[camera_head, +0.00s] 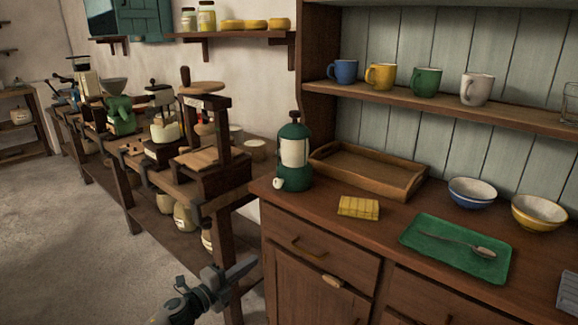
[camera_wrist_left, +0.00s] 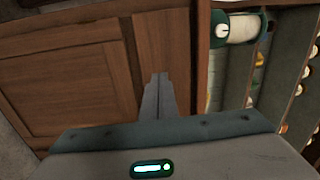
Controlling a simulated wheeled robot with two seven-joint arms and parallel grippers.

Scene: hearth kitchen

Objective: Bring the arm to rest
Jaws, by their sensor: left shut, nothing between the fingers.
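My left gripper (camera_head: 243,267) is low in the head view, in front of the left end of the wooden cabinet (camera_head: 310,287) and below its top. Its fingers are shut together with nothing between them. In the left wrist view the closed fingers (camera_wrist_left: 157,98) point at the cabinet's brown wooden panels (camera_wrist_left: 70,75). Whether the fingertips touch the wood cannot be told. My right gripper shows in neither view.
On the cabinet top stand a green canister (camera_head: 294,150), a wooden tray (camera_head: 330,158), a yellow folded cloth (camera_head: 358,207), two bowls (camera_head: 472,193) and a green tray (camera_head: 425,232) with a spoon. A bench of grinders and presses (camera_head: 205,170) runs along the left. Open floor (camera_head: 60,240) lies left.

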